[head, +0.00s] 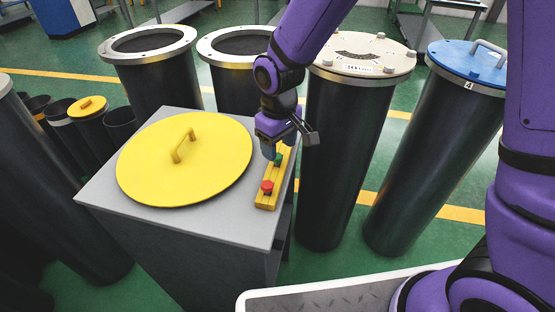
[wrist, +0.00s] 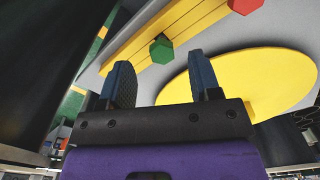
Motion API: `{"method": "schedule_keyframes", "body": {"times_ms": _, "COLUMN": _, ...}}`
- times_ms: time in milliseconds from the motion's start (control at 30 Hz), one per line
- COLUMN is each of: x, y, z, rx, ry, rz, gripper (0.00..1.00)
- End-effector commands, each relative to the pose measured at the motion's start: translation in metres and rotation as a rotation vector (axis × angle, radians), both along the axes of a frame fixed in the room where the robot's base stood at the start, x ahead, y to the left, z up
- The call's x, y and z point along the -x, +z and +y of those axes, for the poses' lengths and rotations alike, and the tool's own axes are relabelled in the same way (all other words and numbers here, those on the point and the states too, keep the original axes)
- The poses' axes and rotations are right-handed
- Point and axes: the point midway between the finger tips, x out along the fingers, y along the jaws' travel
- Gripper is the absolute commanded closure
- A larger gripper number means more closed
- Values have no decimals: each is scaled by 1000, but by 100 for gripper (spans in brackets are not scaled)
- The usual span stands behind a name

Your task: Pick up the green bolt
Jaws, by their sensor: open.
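The green bolt (wrist: 161,49) has a hexagonal head and sits in a yellow bar-shaped holder (wrist: 120,50). In the head view the bolt (head: 278,159) shows at the far part of the holder (head: 266,200), partly behind my fingers. A red bolt (head: 267,186) stands nearer in the same holder; it is at the top edge of the wrist view (wrist: 244,5). My gripper (wrist: 160,75) is open and empty. In the wrist view the green bolt lies just beyond the fingertips, between their lines. I cannot tell the exact gap.
The holder lies on a grey table (head: 240,222) beside a big yellow lid (head: 150,165) with a handle. Tall dark cylinders stand behind and right, one with a white lid (head: 345,60), one with a blue lid (head: 465,62). Two flanged cylinders (head: 150,62) are open.

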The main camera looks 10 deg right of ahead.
Motion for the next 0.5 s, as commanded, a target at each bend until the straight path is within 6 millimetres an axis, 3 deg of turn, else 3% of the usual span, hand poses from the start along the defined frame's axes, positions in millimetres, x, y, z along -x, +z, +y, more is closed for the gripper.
{"method": "schedule_keyframes", "body": {"times_ms": 233, "x": 3, "y": -35, "z": 0, "rx": 1, "ry": 0, "rz": 3, "gripper": 43}}
{"method": "schedule_keyframes", "body": {"times_ms": 500, "x": 2, "y": -43, "z": 0, "rx": 0, "ry": -1, "rz": 0, "gripper": 43}}
